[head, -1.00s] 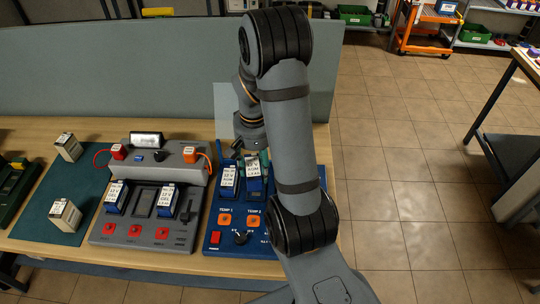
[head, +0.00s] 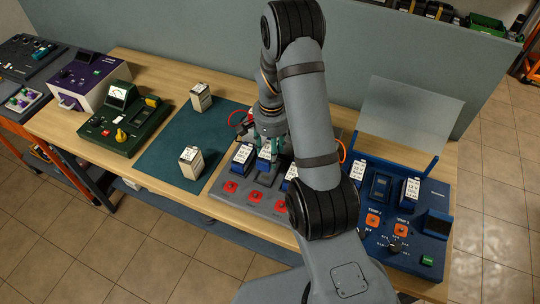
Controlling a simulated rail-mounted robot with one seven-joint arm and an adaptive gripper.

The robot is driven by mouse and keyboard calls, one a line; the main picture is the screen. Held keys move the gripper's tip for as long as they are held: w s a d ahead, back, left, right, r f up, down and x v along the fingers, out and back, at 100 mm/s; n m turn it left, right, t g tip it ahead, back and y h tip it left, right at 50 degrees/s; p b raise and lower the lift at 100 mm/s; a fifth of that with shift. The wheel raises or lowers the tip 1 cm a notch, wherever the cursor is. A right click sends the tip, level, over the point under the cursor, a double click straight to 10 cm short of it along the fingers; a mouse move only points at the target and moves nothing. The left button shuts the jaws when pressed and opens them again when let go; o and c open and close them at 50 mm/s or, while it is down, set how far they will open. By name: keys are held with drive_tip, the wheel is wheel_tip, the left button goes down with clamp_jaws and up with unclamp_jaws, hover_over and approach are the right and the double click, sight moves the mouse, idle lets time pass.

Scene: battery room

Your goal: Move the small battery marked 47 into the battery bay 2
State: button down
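The grey battery station (head: 222,197) has several slots with red buttons in front. One blue battery with a white label (head: 243,154) sits in its left slot and another (head: 290,172) in its right slot, partly behind my arm. My gripper (head: 271,143) is over the middle slot, its fingers closed around the top of a blue battery (head: 265,157). This battery is in or just above the slot; I cannot tell whether it is seated. Its marking is too small to read, and my arm hides part of the station.
Two cream batteries (head: 191,162) (head: 200,97) stand on the green mat (head: 160,156). A green meter unit (head: 118,120) is farther left.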

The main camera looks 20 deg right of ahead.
drive_tip(key=shift+d, duration=0.1)
drive_tip(key=shift+f, duration=0.2)
drive_tip(key=shift+a+f+b, duration=0.2)
drive_tip(key=shift+f+b, duration=0.35)
drive_tip(key=shift+f, duration=0.05)
drive_tip(key=shift+w+f+b, duration=0.1)
drive_tip(key=shift+f+b, duration=1.35)
drive_tip(key=shift+f, duration=0.65)
drive_tip(key=shift+b, duration=0.45)
drive_tip(key=shift+f+b, duration=0.65)
drive_tip(key=c, duration=1.1)
unclamp_jaws()
drive_tip(key=shift+r, duration=0.1)
